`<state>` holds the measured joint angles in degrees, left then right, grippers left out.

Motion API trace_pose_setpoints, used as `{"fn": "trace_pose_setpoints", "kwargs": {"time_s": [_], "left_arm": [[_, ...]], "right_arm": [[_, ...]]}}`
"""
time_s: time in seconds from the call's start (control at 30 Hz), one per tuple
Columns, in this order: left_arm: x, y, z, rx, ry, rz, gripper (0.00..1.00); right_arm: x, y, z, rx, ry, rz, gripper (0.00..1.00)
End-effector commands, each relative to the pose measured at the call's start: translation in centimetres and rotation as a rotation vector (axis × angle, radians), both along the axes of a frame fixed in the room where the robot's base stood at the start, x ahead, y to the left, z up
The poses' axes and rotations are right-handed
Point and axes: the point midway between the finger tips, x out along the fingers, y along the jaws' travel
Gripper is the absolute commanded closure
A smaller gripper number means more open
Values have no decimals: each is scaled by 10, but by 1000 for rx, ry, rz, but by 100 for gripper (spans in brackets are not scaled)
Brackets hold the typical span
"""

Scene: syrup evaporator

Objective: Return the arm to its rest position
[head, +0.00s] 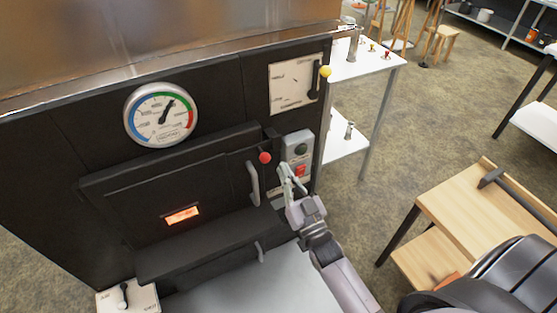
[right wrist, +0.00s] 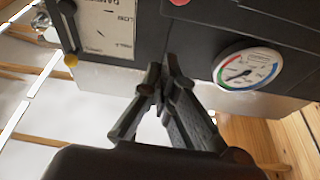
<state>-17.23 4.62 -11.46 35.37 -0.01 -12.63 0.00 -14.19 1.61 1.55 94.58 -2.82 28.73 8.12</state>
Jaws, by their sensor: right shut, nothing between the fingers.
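My right gripper (head: 289,174) is shut and empty, in front of the right side of the black evaporator (head: 75,155) in the head view. Its fingertips are close to the switch box (head: 298,147) with a dark round button and a red switch; I cannot tell whether they touch. In the right wrist view the fingers meet (right wrist: 162,82) before the dark panel, with nothing between them. My right arm reaches in from the lower right. My left gripper is not in view.
The evaporator carries a round gauge (head: 161,115), a yellow-knobbed damper lever (head: 325,71), a red knob (head: 265,157) and a door handle (head: 253,184). A white table (head: 372,62) stands behind, a wooden bench (head: 470,220) at right. Open floor (head: 440,110) lies between.

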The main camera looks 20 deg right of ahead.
Motion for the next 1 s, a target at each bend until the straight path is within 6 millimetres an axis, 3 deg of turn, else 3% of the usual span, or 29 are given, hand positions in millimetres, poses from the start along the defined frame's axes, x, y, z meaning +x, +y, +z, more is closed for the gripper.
{"fn": "trace_pose_setpoints", "kwargs": {"time_s": [0.2,0.77,0.87,0.97,1.0], "left_arm": [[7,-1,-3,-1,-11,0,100],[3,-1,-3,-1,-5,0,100],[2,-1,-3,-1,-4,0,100],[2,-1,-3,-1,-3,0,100],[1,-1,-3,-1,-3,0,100]], "right_arm": [[-15,-1,-4,0,-2,0,100],[-15,0,-8,0,8,0,100],[-14,2,-33,-2,71,4,100],[-16,8,-86,-8,204,13,100],[-20,11,-113,-13,275,17,100]]}}
